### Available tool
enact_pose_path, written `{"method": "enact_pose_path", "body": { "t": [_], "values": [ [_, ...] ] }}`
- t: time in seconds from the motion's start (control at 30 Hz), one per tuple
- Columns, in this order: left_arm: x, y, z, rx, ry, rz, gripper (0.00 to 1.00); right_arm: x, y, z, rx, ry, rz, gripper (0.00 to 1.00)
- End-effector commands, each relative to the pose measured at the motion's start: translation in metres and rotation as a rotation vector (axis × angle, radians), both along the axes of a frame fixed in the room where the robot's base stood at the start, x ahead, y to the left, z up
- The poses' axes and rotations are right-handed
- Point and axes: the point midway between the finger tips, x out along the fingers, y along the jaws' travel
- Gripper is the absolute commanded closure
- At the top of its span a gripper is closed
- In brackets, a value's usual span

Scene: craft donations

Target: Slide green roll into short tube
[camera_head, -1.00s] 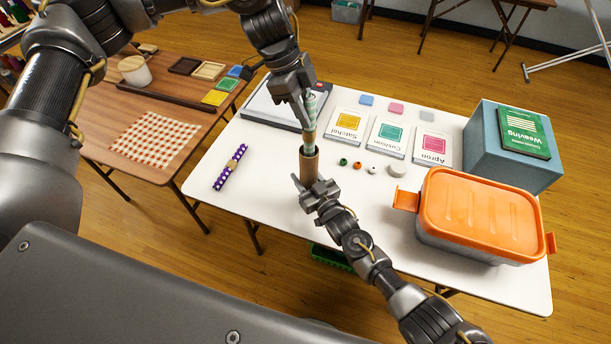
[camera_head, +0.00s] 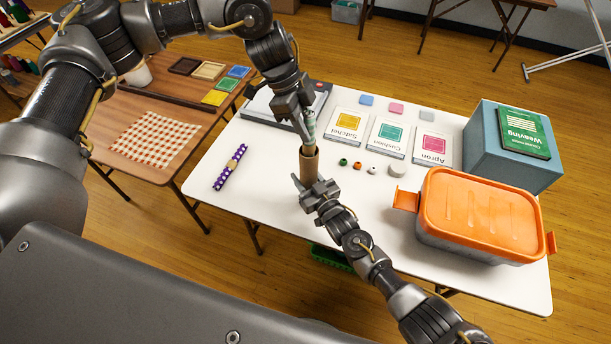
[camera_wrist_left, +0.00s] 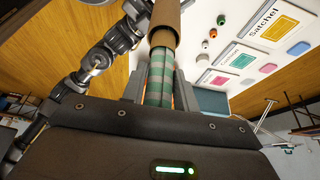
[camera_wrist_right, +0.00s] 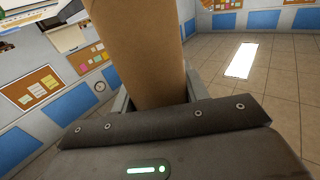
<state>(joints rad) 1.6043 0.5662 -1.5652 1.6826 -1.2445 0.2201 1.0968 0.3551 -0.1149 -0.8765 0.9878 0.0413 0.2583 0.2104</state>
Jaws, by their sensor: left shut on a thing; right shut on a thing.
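The green striped roll (camera_head: 309,130) stands nearly upright above the tube in the head view. My left gripper (camera_head: 306,124) is shut on its upper part. The brown short tube (camera_head: 309,166) stands upright below, and my right gripper (camera_head: 306,187) is shut on its lower part. In the left wrist view the roll (camera_wrist_left: 160,80) runs up into the mouth of the tube (camera_wrist_left: 164,22), so its lower end is hidden inside. The right wrist view shows the tube (camera_wrist_right: 138,50) large between the jaws.
A blue box (camera_head: 505,160) stands at the right. A wooden table (camera_head: 120,185) stands at the left.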

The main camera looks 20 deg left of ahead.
Motion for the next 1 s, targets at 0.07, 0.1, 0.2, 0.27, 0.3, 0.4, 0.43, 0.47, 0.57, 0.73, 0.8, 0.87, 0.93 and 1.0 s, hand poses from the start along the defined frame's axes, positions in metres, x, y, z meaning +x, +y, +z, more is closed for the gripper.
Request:
{"method": "enact_pose_path", "body": {
  "t": [0.07,0.1,0.2,0.27,0.3,0.4,0.43,0.47,0.57,0.73,0.8,0.87,0.93,1.0],
  "values": [
    [0.0,0.0,-0.005,0.0,0.001,0.001,0.93,0.0,0.0,-0.001,-0.001,0.001,0.0,0.79],
    [-0.001,0.0,-0.007,-0.001,0.002,0.0,0.93,0.0,0.0,-0.001,-0.001,0.001,0.0,0.79],
    [0.0,0.0,-0.012,-0.001,0.001,0.001,0.93,0.0,0.0,-0.001,-0.001,0.001,0.0,0.79],
    [0.0,0.0,-0.015,-0.001,0.001,0.001,0.93,0.0,0.0,-0.001,-0.001,0.001,0.0,0.79],
    [0.0,0.0,-0.018,-0.001,0.002,0.001,0.93,0.0,0.0,-0.001,-0.001,0.001,0.0,0.79],
    [0.0,0.0,-0.023,0.0,0.001,0.001,0.93,0.0,0.0,-0.001,-0.001,0.001,0.0,0.79],
    [0.0,0.0,-0.024,0.0,0.001,0.001,0.93,0.0,0.0,-0.001,-0.001,0.001,0.0,0.79],
    [0.0,0.0,-0.026,0.0,0.002,-0.001,0.93,0.0,0.0,-0.001,-0.001,0.001,0.0,0.79],
    [-0.001,0.0,-0.03,0.0,0.002,-0.001,0.93,0.0,0.0,-0.001,-0.001,0.001,0.0,0.79],
    [0.0,0.0,-0.034,0.0,0.001,0.0,0.93,0.0,0.0,0.0,-0.001,0.001,0.0,0.79],
    [0.0,0.0,-0.034,0.0,0.001,0.0,0.93,0.0,0.0,-0.001,-0.001,0.001,0.0,0.79],
    [0.0,0.0,-0.034,0.0,0.001,0.0,0.93,0.0,0.0,-0.001,-0.001,0.001,0.0,0.79],
    [0.0,0.0,-0.034,0.0,0.001,0.0,0.93,0.0,0.0,-0.001,-0.001,0.001,0.0,0.79],
    [0.0,0.0,-0.034,0.0,0.001,0.0,0.65,0.0,0.0,-0.001,-0.001,0.001,0.0,0.79]
  ]
}}
